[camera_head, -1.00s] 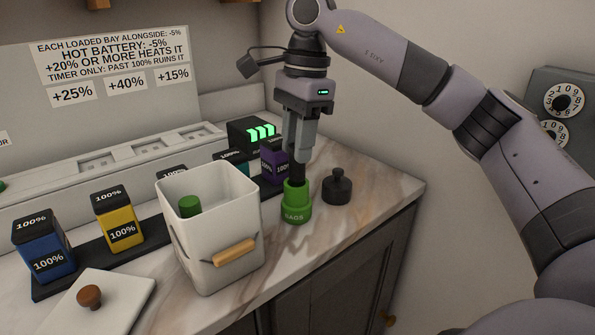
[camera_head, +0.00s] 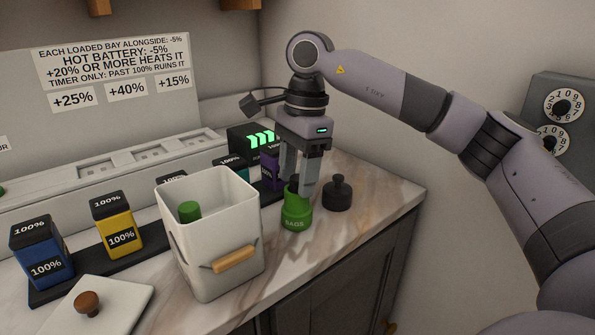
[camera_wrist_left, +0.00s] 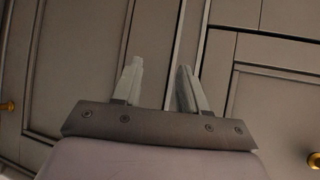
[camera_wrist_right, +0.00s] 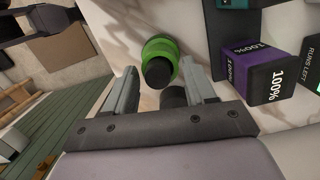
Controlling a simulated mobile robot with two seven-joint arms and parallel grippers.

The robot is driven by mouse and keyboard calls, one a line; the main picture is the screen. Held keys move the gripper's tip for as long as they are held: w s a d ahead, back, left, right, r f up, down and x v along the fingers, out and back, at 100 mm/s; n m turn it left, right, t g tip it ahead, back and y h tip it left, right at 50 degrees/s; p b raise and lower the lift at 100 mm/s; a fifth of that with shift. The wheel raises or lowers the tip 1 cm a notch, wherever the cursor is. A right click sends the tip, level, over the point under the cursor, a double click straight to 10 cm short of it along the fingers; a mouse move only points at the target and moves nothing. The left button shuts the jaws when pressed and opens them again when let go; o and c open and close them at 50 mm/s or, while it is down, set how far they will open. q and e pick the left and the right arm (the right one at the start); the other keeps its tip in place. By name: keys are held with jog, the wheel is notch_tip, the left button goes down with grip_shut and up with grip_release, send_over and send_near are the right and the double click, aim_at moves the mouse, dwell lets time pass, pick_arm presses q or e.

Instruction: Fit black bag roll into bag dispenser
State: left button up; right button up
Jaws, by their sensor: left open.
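The green bag dispenser (camera_head: 296,217), marked BAGS, stands on the marble counter. The black bag roll (camera_head: 292,187) stands in its open top, its upper end showing; how deep it sits is hard to tell. In the right wrist view the roll's dark end (camera_wrist_right: 158,72) shows within the green rim (camera_wrist_right: 160,48). My right gripper (camera_head: 298,195) is open just above the dispenser, its fingers spread apart around the roll's top without holding it. A black knobbed cap (camera_head: 337,194) stands on the counter to the right. My left gripper (camera_wrist_left: 160,80) is open and empty, facing cabinet doors.
A white bin (camera_head: 218,245) with a wooden handle and a green thing inside stands left of the dispenser. Yellow (camera_head: 117,222), blue (camera_head: 42,254) and purple (camera_wrist_right: 262,70) batteries stand near. A white lid (camera_head: 100,305) lies at front left. Counter right of the cap is clear.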

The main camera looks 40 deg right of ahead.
pick_arm(q)
jog(key=shift+r, duration=0.1)
pick_arm(e)
jog(key=shift+r, duration=0.1)
pick_arm(q)
jog(key=p, duration=0.1)
jog(key=r+p, duration=0.1)
jog(key=p, duration=0.1)
jog(key=shift+s+a+r, duration=0.2)
jog(key=shift+s+a, duration=0.05)
jog(key=shift+a, duration=0.1)
pick_arm(e)
notch_tip(320, 180, up, 12)
jog(key=d, duration=0.1)
jog(key=shift+d, duration=0.25)
pick_arm(q)
jog(key=shift+d+r, duration=0.1)
pick_arm(e)
jog(key=shift+s, duration=0.1)
